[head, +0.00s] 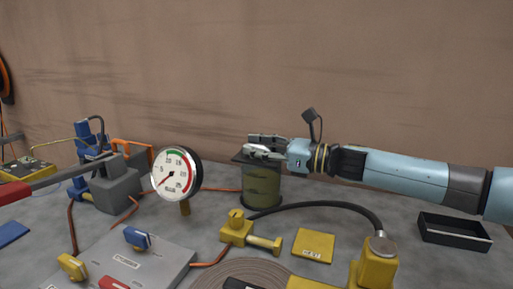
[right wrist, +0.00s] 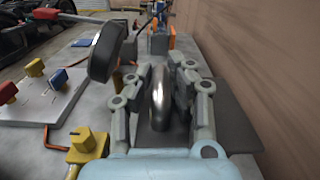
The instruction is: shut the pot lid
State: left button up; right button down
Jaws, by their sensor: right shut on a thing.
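The pot (head: 262,190) is a dark green cylinder standing at the back of the bench by the wall. Its lid (head: 240,159) is a dark, flat plate that looks level on top of the pot; I cannot tell if any gap is left under it. The lid also shows in the right wrist view (right wrist: 236,120). My right gripper (head: 257,148) is at the top of the pot, its fingers shut on a shiny metal lid handle (right wrist: 160,98) standing between them. The pot's body is hidden in the right wrist view. My left gripper is not in view.
A round gauge (head: 176,171) stands left of the pot. A yellow valve fitting (head: 244,233) and a black hose (head: 330,205) lie in front. A black open tray (head: 455,239) is at the right.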

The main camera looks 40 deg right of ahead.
jog(key=c, duration=1.2)
grip_release()
jog(key=shift+f, duration=0.1)
jog(key=shift+c, duration=0.2)
jog(key=shift+s, duration=0.1)
jog(key=v, duration=1.2)
